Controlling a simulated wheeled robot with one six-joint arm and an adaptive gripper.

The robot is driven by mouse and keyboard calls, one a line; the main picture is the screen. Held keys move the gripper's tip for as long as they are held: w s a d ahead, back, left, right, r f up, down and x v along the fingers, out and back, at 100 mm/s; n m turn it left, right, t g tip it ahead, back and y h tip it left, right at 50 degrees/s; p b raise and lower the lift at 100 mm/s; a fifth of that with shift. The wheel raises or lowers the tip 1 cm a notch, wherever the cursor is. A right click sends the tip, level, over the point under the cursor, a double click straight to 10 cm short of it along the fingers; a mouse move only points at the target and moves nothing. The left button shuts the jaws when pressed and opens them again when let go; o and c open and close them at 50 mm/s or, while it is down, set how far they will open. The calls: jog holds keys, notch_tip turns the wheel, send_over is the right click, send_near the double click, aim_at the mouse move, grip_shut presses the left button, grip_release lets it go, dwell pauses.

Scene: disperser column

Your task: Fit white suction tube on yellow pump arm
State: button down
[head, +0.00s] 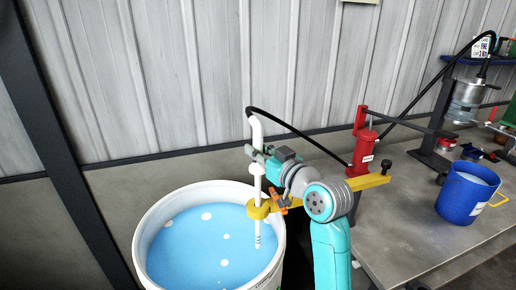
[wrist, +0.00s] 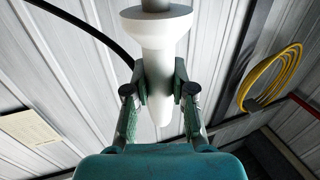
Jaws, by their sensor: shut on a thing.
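The white suction tube (head: 256,185) stands upright over the white bucket, its bent top joined to a black hose. A wider white collar sits partway along it. My gripper (head: 258,155) is shut on the tube's upper part. In the wrist view the tube (wrist: 158,50) runs between the two finger pads of my gripper (wrist: 160,75). The yellow pump arm (head: 372,182) reaches left from the red pump (head: 363,152) and ends in a yellow ring (head: 258,210). The tube lines up with this ring and shows above and below it. Whether it is seated there is unclear.
The white bucket (head: 141,238) holds blue liquid (head: 190,245) below the ring. The black hose (head: 300,131) arcs to the pump. A blue mug-like container (head: 462,200) stands on the grey bench (head: 415,240) at right. A corrugated wall (head: 200,70) stands close behind.

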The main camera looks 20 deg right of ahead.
aim_at(260, 182)
jog(key=shift+f, duration=4.9)
jog(key=shift+r, duration=0.15)
